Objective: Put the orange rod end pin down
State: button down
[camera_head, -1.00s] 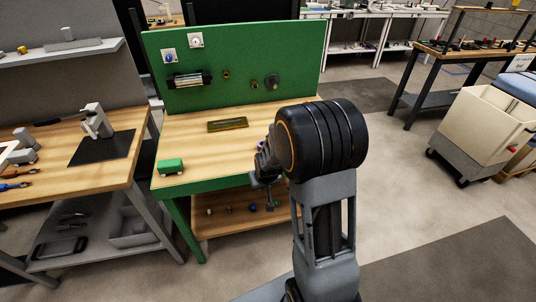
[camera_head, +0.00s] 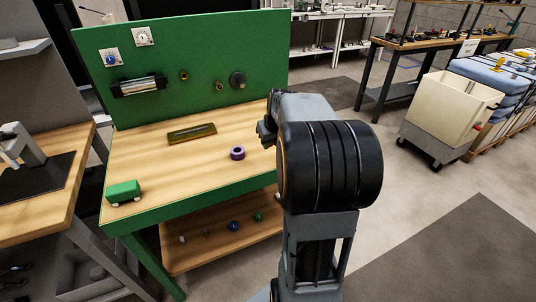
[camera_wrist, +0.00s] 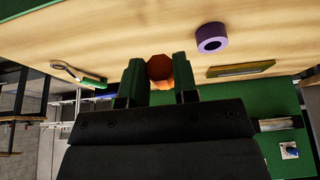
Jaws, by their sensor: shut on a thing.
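The orange rod end pin (camera_wrist: 158,68) sits between the two green fingers of my gripper (camera_wrist: 160,80) in the wrist view, with its rounded orange end showing. My gripper is shut on it. In the head view my gripper (camera_head: 265,132) is partly hidden by my own arm, over the right side of the wooden bench top (camera_head: 150,160); the pin cannot be made out there. I cannot tell the pin's height above the wood.
A purple ring (camera_head: 237,153) lies on the bench, left of my gripper.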

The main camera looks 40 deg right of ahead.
send_over(270, 157)
jog(key=s, duration=0.2)
jog(key=f, duration=0.5)
jog(key=shift+w+a, duration=0.2)
jog(key=shift+w+d+f+b, duration=0.2)
jog(key=shift+w+f+b, duration=0.1)
jog(key=shift+f, duration=1.6)
